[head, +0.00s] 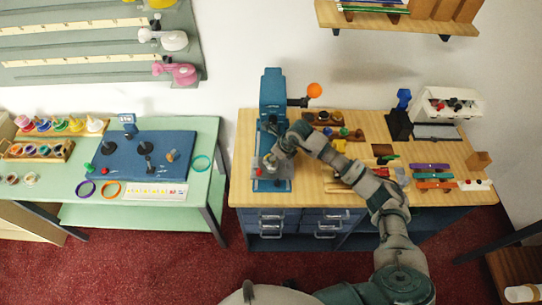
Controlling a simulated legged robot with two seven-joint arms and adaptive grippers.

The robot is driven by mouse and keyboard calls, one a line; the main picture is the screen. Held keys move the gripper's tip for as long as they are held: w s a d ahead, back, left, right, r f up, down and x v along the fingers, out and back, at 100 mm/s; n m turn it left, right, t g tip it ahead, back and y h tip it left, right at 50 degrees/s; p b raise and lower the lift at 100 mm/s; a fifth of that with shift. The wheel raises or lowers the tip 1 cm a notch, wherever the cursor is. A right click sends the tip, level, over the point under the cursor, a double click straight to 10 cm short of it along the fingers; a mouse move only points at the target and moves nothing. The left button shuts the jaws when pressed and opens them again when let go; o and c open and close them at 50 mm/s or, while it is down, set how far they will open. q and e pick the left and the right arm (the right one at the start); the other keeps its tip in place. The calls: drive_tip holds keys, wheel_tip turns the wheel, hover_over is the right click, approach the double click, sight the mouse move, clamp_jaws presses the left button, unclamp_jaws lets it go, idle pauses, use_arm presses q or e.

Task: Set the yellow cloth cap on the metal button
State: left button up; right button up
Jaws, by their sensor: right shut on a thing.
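My right gripper (268,166) is at the blue press (272,90) on the wooden counter, just above the press's base plate (262,186). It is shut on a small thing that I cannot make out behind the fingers. I cannot pick out the yellow cloth cap or the metal button at this size; the gripper and forearm cover part of the press base. My left gripper is not in view.
The press has a lever with an orange ball (314,90). Wooden racks (338,132) and coloured strips (432,176) lie to the right on the counter (300,198). A green table (60,190) with a blue board (120,150) stands left, across a gap.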

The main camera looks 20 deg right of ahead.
drive_tip(key=shift+d, duration=0.3)
drive_tip(key=shift+s+d, duration=0.1)
drive_tip(key=shift+s, duration=0.1)
idle(0.4)
drive_tip(key=o, duration=0.7)
drive_tip(key=shift+f, duration=0.1)
drive_tip(key=shift+o, duration=0.2)
drive_tip(key=v, duration=1.1)
drive_tip(key=shift+r, duration=0.45)
drive_tip(key=shift+s, duration=0.1)
